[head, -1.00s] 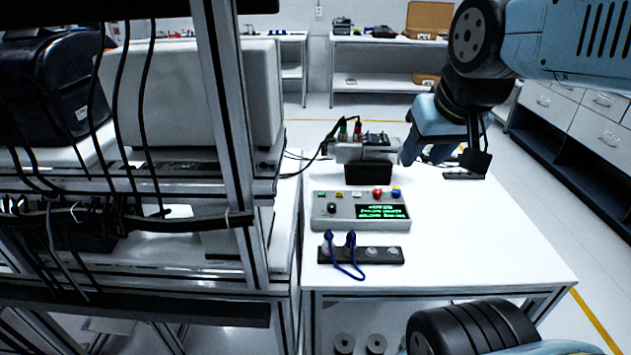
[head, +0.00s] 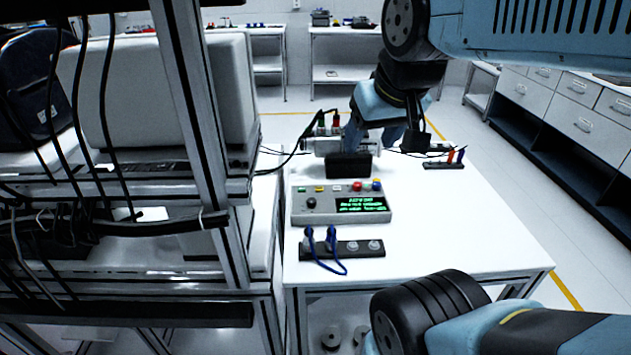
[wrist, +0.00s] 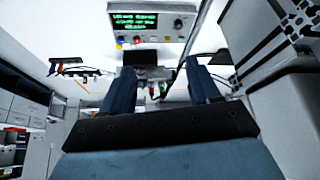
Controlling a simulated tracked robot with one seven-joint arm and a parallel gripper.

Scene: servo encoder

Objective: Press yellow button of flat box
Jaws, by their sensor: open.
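The flat box (head: 297,212) is a grey control box with a green-text screen and a dark knob, lying on the white table. Its yellow button (head: 318,189) is in the back row, between a green button (head: 301,189) and a white one. A red and a blue button are farther right. In the wrist view the box (wrist: 150,12) shows inverted at the top, its yellow button (wrist: 152,39) on the lower edge. My gripper (head: 372,143) is open and empty behind the box, apart from the button. Its two spread fingers show in the wrist view (wrist: 163,82).
A grey device with red and dark plugs (head: 318,146) and a black block (head: 349,166) stand behind the box, close to my gripper. A socket strip with a blue cable (head: 345,249) lies in front. A metal rack (head: 192,120) stands left.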

